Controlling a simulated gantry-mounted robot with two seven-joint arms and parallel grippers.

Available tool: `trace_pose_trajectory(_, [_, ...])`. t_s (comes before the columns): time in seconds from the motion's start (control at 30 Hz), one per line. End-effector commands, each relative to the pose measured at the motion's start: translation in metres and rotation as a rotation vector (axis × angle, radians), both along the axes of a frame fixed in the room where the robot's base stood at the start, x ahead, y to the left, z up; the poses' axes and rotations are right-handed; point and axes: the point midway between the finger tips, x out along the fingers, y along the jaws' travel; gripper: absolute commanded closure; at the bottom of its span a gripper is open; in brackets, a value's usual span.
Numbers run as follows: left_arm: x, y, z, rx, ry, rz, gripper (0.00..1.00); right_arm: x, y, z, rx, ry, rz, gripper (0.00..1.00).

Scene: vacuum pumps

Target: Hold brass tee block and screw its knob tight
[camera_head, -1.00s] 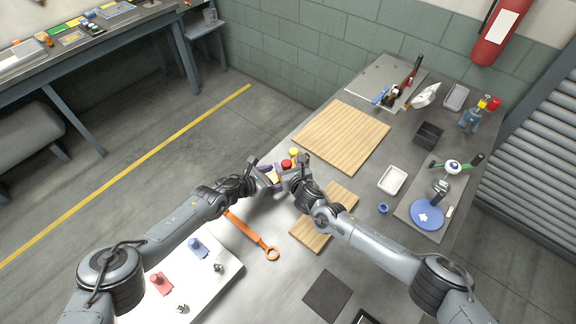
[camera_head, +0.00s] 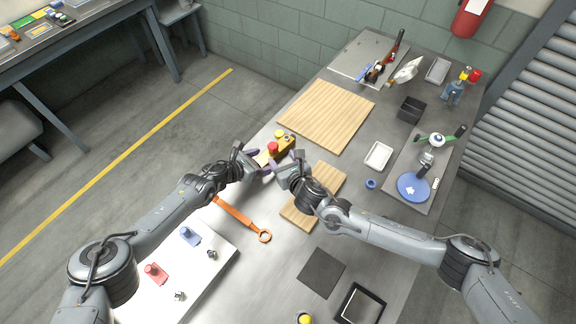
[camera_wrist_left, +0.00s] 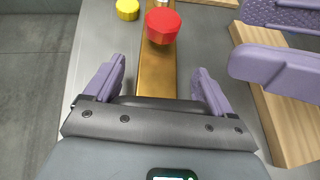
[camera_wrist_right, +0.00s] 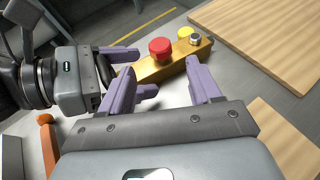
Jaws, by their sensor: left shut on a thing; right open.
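The brass tee block (camera_head: 283,147) is a bar with a red knob (camera_head: 272,148), a yellow knob (camera_head: 280,134) and a silver fitting (camera_wrist_right: 195,39). My left gripper (camera_head: 257,161) is shut on the near end of the block; the bar also shows between its purple fingers in the left wrist view (camera_wrist_left: 156,75). The red knob (camera_wrist_right: 160,48) stands on top of the bar, just beyond the left fingers. My right gripper (camera_wrist_right: 162,90) is open and empty, beside the block and apart from the red knob. Its fingers also show at the upper right of the left wrist view (camera_wrist_left: 252,40).
Wooden boards (camera_head: 327,115) lie beyond and to the right. An orange wrench (camera_head: 238,217) lies in front. A white board (camera_head: 205,262) with red and blue pieces is at the near left. A white tray (camera_head: 378,156) and dark frame (camera_head: 360,305) are on the right.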

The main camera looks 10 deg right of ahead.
Motion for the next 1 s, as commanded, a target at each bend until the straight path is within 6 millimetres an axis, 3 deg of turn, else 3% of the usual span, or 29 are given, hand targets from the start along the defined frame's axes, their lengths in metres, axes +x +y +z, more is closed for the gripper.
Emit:
trace_pose_trajectory(0.3, [0.0,0.0,0.0,-0.001,0.0,-0.001,0.33,-0.03,-0.008,0.013,0.0,0.0,0.0,0.37])
trace_pose_trajectory(0.8, [0.0,0.0,0.0,-0.001,0.0,-0.001,0.33,-0.034,-0.009,0.015,0.001,0.001,0.0,0.37])
trace_pose_trajectory(0.83, [0.0,0.0,0.0,-0.001,0.0,-0.001,0.14,-0.034,-0.009,0.015,0.001,0.0,0.0,0.37])
trace_pose_trajectory(0.93, [0.0,0.0,0.0,0.0,0.0,-0.001,0.0,-0.034,-0.009,0.015,0.001,0.0,0.0,0.37])
trace_pose_trajectory(1.0, [0.0,0.0,0.0,0.0,0.0,-0.001,0.0,-0.034,-0.009,0.015,0.001,0.0,0.0,0.37])
